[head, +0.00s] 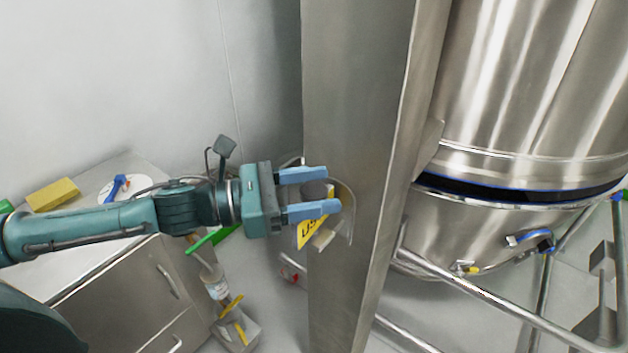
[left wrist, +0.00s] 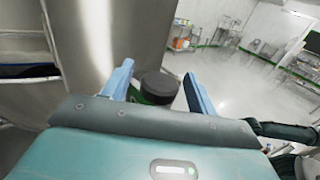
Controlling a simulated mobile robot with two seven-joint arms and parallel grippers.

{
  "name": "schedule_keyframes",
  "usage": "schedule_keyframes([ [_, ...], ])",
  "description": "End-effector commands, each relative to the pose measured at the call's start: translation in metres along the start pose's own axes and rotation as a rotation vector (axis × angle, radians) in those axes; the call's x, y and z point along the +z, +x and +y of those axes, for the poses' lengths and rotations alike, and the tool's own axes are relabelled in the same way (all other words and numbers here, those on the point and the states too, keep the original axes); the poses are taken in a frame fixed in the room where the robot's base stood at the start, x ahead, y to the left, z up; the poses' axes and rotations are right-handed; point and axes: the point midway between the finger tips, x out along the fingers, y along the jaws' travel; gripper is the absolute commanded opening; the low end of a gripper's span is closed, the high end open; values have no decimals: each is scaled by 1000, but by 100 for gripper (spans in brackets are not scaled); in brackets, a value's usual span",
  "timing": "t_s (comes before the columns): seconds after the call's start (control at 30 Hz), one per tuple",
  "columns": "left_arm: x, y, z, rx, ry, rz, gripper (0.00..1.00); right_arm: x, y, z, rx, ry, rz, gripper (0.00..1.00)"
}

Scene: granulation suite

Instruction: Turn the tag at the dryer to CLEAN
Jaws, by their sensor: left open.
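The tag is a disc on the flat steel column (head: 350,90) beside the dryer vessel (head: 540,90). Its yellow part (head: 311,232) shows a few dark letters, partly hidden by my gripper; I see no CLEAN lettering. A dark round knob (head: 316,189) stands out from it. My left gripper (head: 328,190) is open, its blue fingers on either side of the knob. In the left wrist view the knob (left wrist: 159,87) sits between the fingers (left wrist: 158,72), and I cannot tell whether they touch it. My right gripper is not in view.
A steel cabinet (head: 120,295) stands at the left, with a yellow block (head: 52,194) and a blue tool (head: 117,186) on top. A bottle (head: 215,286) is beside it. Metal rails (head: 500,306) run below the dryer.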

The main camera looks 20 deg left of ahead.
Motion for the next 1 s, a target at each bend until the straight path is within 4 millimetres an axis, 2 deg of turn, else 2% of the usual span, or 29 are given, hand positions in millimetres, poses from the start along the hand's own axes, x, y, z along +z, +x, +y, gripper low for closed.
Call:
schedule_keyframes([
  [0.23, -1, 1, 0, 0, 0, 0, 58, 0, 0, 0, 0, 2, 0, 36],
  [0.77, 0, 0, 0, 0, -1, 0, 15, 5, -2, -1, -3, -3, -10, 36],
  [1.0, -2, 0, -1, 17, -2, -1, 15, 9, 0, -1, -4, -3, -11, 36],
])
